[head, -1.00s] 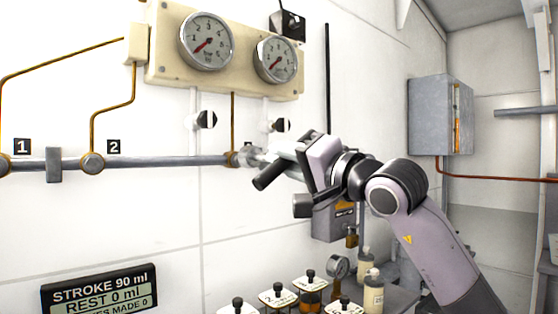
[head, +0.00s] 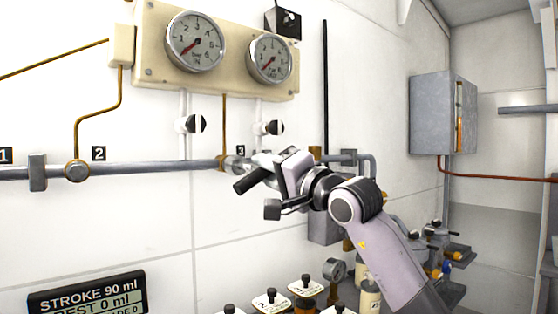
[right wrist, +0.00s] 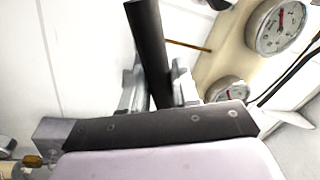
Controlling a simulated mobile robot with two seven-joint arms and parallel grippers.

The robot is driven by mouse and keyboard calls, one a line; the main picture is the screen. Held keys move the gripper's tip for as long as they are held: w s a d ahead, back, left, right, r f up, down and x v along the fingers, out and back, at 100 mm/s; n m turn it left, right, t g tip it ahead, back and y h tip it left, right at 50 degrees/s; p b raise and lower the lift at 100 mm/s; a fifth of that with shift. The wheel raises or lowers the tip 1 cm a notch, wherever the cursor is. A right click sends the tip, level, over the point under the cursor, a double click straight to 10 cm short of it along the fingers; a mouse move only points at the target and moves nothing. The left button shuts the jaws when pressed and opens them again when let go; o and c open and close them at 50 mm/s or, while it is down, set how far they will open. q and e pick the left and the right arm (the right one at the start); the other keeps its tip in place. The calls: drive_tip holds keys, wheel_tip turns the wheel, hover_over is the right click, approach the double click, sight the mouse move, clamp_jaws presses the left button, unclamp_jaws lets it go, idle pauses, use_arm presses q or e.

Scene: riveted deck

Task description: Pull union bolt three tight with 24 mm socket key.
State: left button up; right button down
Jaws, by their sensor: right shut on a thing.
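Union bolt three (head: 222,162) is a brass-coloured fitting on the grey wall pipe, beside the label 3 (head: 241,150). My right gripper (head: 262,165) is at the pipe, just right of this union. It is shut on the socket key, whose dark bar handle (head: 247,182) points down and left. The key's pale metal end reaches to the union; whether the socket is fully seated on the bolt cannot be told. In the right wrist view the dark handle (right wrist: 148,45) stands out between the fingers (right wrist: 158,95). My left gripper is not in view.
Union two (head: 77,171) is further left on the pipe. Two gauges (head: 194,41) hang on a cream panel above, with valves (head: 190,124) below it. A display (head: 86,290) reads STROKE 90 ml, REST 0 ml. Numbered lidded containers (head: 271,300) stand below. A grey cabinet (head: 442,118) is at right.

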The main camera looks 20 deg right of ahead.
drive_tip(key=n, duration=0.1)
drive_tip(key=n+p, duration=0.1)
drive_tip(key=n, duration=0.1)
drive_tip(key=shift+s+d+r+n, duration=0.15)
drive_tip(key=shift+r+n, duration=0.1)
drive_tip(key=shift+n, duration=0.15)
drive_tip(key=shift+n+g+y+p, duration=0.45)
drive_tip(key=shift+n+p, duration=0.35)
drive_tip(key=shift+n, duration=0.2)
drive_tip(key=n, duration=0.2)
drive_tip(key=shift+n+g, duration=0.25)
drive_tip(key=shift+n, duration=0.15)
drive_tip(key=n+p, duration=0.1)
drive_tip(key=n, duration=0.1)
drive_tip(key=shift+d+n+g, duration=0.1)
drive_tip(key=shift+n+g, duration=0.2)
drive_tip(key=shift+n, duration=0.1)
drive_tip(key=n+p, duration=0.2)
drive_tip(key=shift+r+n+g, duration=0.1)
drive_tip(key=shift+n+g, duration=0.2)
drive_tip(key=shift+n, duration=0.1)
drive_tip(key=shift+f+n+b, duration=0.2)
drive_tip(key=shift+n+b, duration=0.1)
drive_tip(key=shift+n, duration=0.4)
drive_tip(key=shift+n+g, duration=0.3)
drive_tip(key=shift+n, duration=0.8)
drive_tip(key=shift+f+n, duration=0.1)
drive_tip(key=shift+n, duration=0.2)
